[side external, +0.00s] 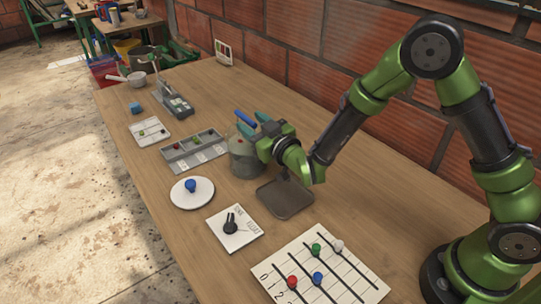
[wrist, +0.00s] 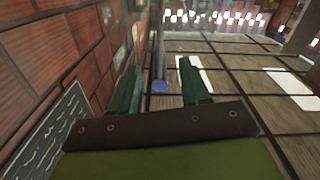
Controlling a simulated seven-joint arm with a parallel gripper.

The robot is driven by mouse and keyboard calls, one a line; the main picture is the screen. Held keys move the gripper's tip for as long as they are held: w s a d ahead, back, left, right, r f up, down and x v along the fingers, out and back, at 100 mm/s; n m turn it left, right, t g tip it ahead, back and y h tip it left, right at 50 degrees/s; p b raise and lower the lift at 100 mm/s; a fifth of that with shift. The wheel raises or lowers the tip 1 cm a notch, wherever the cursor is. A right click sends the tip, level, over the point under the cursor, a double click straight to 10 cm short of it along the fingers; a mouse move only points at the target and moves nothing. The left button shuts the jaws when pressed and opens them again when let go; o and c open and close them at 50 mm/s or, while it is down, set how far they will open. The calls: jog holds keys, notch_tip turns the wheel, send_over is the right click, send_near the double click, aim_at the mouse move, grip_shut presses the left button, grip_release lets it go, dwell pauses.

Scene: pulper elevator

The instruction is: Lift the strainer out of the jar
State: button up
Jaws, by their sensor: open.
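A clear glass jar (side external: 244,160) stands on the table in the side view, with greyish contents in its lower part. A blue handle (side external: 245,118), which looks like the strainer's, shows above the jar; the rest of the strainer cannot be made out. My gripper (side external: 251,123) is open at the jar's top, its teal fingers on either side of the blue handle. In the wrist view my gripper (wrist: 158,67) has its fingers apart, with a blue round end (wrist: 160,86) between them. Whether either finger touches the handle cannot be told.
A dark square tray (side external: 286,198) lies just in front of the jar. A grey compartment tray (side external: 195,160) and a white disc with a blue knob (side external: 191,199) are to the left. A numbered board (side external: 338,268) with coloured pegs is nearer. A brick wall (side external: 300,50) runs behind.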

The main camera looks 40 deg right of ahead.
aim_at(247, 117)
jog(key=shift+w, duration=1.6)
grip_shut()
jog(key=shift+r, duration=0.1)
